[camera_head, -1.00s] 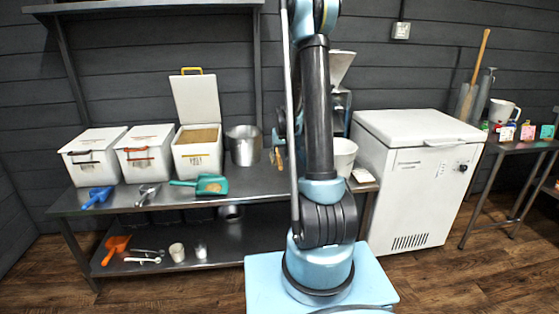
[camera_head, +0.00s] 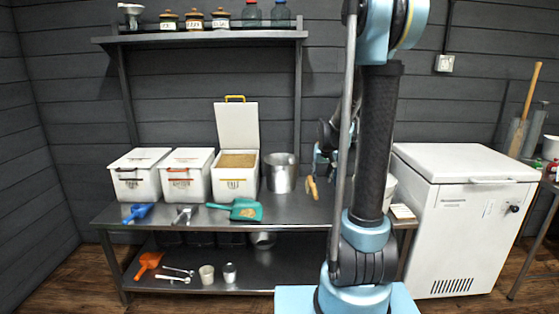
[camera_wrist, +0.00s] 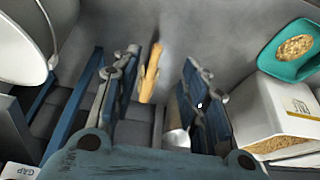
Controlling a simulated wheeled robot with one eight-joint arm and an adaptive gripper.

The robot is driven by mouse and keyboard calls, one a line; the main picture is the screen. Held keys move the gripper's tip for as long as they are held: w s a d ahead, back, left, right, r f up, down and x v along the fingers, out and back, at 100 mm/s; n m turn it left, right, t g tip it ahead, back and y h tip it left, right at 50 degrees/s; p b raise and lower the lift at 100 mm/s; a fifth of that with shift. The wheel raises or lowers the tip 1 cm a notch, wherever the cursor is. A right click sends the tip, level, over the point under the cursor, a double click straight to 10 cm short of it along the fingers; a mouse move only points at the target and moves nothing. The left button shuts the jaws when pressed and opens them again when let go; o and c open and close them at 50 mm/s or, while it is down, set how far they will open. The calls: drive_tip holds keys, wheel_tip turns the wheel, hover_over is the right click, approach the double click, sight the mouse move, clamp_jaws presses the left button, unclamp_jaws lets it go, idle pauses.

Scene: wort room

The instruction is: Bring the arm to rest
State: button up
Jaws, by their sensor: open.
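My gripper (camera_wrist: 160,65) is open in the wrist view, its two blue fingers apart with nothing held between them. Beyond the gap lies a wooden-handled tool (camera_wrist: 150,75) on the steel bench. In the head view my arm stands in front of the bench, folded upward, its upper part cut off by the top edge. Part of my gripper (camera_head: 325,142) shows behind the arm, above the bench and the wooden handle (camera_head: 312,188); the arm hides the rest.
The steel bench (camera_head: 285,212) holds white bins, one open bin of grain (camera_head: 233,180), a teal scoop (camera_head: 243,209) and a steel pot (camera_head: 282,175). A shelf (camera_head: 200,39) with jars is above. A white chest freezer (camera_head: 462,235) stands at right.

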drive_tip(key=s+r+g, duration=0.1)
drive_tip(key=s+r, duration=0.1)
drive_tip(key=s, duration=0.8)
drive_tip(key=s+r, duration=0.2)
drive_tip(key=s, duration=0.7)
drive_tip(key=s+f, duration=0.2)
drive_tip(key=s, duration=0.6)
drive_tip(key=s+f+g, duration=0.1)
drive_tip(key=s+f, duration=0.2)
drive_tip(key=s, duration=0.5)
drive_tip(key=shift+s+d+f, duration=0.15)
drive_tip(key=shift+f, duration=0.05)
drive_tip(key=shift+w+f, duration=0.2)
drive_tip(key=shift+w, duration=0.25)
